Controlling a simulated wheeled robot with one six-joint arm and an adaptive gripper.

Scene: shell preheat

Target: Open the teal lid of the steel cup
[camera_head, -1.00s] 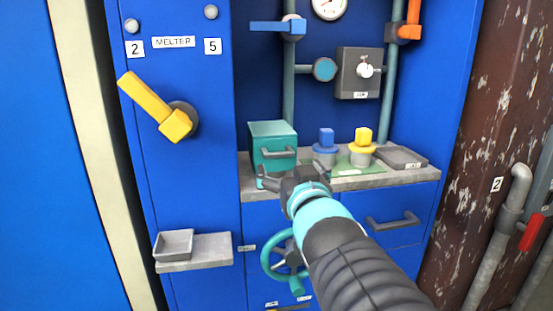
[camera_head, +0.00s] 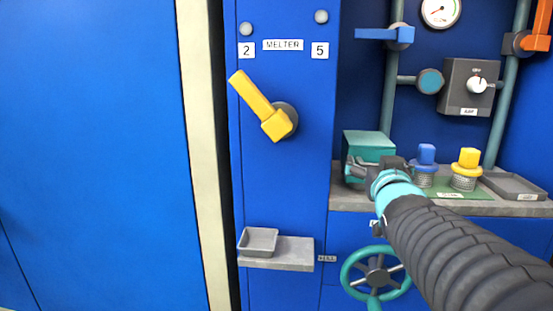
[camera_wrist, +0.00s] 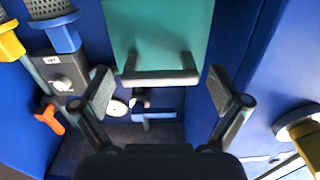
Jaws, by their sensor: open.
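A teal box (camera_head: 368,143) stands on the grey shelf in the head view. Its teal face (camera_wrist: 160,30) and grey bar handle (camera_wrist: 160,76) show in the wrist view. I cannot make out a steel cup under a teal lid. My gripper (camera_head: 362,172) is in front of the box and hides its handle and lower front in the head view. In the wrist view my gripper (camera_wrist: 164,88) is open and empty, with one finger to each side of the handle, apart from it.
On the shelf (camera_head: 450,208), right of the box, stand a perforated cup with a blue lid (camera_head: 426,155), one with a yellow lid (camera_head: 467,162), and a grey tray (camera_head: 514,187). A yellow lever (camera_head: 262,108) is at the left; a teal handwheel (camera_head: 350,278) is below.

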